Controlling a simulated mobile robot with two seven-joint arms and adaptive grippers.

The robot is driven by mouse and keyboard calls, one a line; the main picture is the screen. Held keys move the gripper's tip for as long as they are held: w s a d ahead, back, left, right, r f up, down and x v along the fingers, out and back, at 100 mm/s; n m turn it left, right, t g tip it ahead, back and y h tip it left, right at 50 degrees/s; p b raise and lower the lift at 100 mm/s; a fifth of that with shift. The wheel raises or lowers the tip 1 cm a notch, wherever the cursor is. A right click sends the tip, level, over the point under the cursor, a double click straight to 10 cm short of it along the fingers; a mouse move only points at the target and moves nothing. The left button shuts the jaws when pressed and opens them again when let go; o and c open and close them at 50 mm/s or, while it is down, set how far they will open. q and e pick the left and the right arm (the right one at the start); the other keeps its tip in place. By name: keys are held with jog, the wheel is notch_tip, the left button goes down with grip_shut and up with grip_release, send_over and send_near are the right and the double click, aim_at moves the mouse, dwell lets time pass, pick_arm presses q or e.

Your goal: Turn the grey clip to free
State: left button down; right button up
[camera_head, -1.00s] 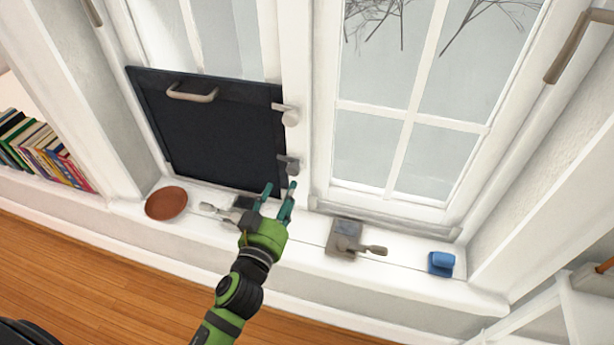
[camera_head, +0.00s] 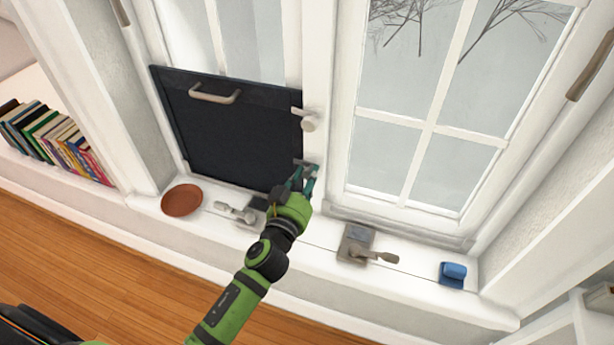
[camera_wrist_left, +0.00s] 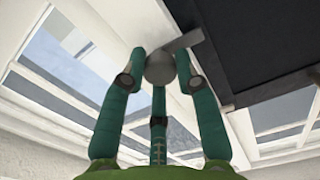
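The grey clip (camera_head: 299,162) is on the white window frame at the lower right edge of a dark panel (camera_head: 235,135). In the left wrist view the clip has a round knob (camera_wrist_left: 160,69) and a flat arm (camera_wrist_left: 188,42) that reaches right, over the panel's edge. My left gripper (camera_head: 306,178) is at the clip. In the wrist view its green fingers (camera_wrist_left: 160,82) stand apart on either side of the knob, close to it; firm contact is not clear. The gripper partly hides the clip in the head view. My right gripper is not in view.
A cream clip (camera_head: 309,122) sits higher on the frame. The panel has a handle (camera_head: 214,98). On the sill are a brown dish (camera_head: 181,201), a lever on a dark base (camera_head: 236,213), another lever on a grey plate (camera_head: 354,245) and a blue object (camera_head: 453,274).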

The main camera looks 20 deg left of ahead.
pick_arm(q)
jog(key=shift+r, duration=0.15)
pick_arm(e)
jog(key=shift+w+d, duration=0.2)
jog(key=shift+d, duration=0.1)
pick_arm(q)
jog(key=shift+r, duration=0.1)
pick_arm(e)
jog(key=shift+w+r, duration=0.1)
pick_arm(q)
jog(key=shift+w, duration=0.1)
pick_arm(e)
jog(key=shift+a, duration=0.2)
